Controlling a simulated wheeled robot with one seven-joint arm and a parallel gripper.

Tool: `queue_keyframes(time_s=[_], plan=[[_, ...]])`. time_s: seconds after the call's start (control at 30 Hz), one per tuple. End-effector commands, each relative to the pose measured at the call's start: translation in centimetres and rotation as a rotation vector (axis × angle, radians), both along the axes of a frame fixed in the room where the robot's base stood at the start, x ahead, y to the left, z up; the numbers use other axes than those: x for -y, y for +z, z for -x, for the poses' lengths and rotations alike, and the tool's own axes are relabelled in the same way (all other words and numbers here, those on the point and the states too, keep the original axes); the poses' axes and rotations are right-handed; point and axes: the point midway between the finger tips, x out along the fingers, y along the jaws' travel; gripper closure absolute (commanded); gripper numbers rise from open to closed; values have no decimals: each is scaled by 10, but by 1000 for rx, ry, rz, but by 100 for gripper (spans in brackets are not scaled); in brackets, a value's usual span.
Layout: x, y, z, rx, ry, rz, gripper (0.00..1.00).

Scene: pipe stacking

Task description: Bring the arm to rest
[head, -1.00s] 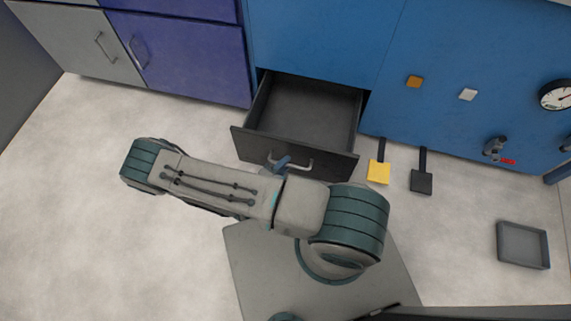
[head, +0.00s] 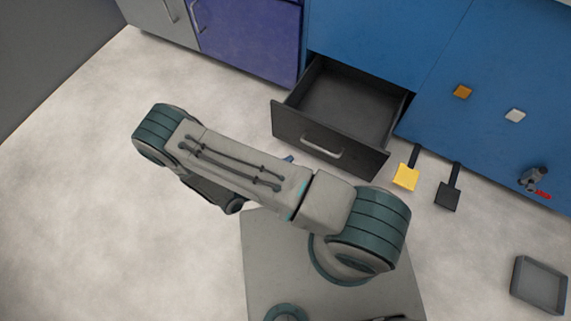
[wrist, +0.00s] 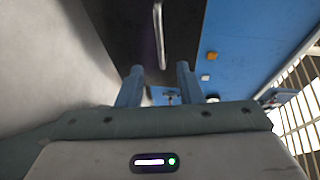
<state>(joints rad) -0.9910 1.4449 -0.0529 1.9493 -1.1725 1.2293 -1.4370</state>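My arm (head: 240,165) stretches across the head view, its elbow at the left. My gripper is mostly hidden behind the arm there; a small blue finger part (head: 289,158) shows at its upper edge. In the wrist view my gripper (wrist: 160,72) has its two blue fingers apart with nothing between them. The dark drawer (head: 300,128) stands open in the blue cabinet, and its inside looks empty. Its metal handle (head: 322,148) also shows in the wrist view (wrist: 158,35), beyond the fingertips and apart from them.
A yellow pedal (head: 406,177) and a black pedal (head: 447,196) stick out at the cabinet's foot. A grey tray (head: 539,285) lies on the floor at the right. A purple cabinet (head: 245,38) stands at the back left. The floor at the left is clear.

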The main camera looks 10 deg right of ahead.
Motion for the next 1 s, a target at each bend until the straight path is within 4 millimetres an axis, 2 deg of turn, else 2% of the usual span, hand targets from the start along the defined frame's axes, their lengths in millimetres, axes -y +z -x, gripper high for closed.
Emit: queue_keyframes(time_s=[0.33, 0.47, 0.57, 1.0], plan=[[-1, 2, 0, 3, -1, -4, 67], [-3, 26, -4, 50, -56, -51, 67], [-3, 64, -10, 133, -155, -130, 67], [16, 258, -25, 658, -758, -518, 67]])
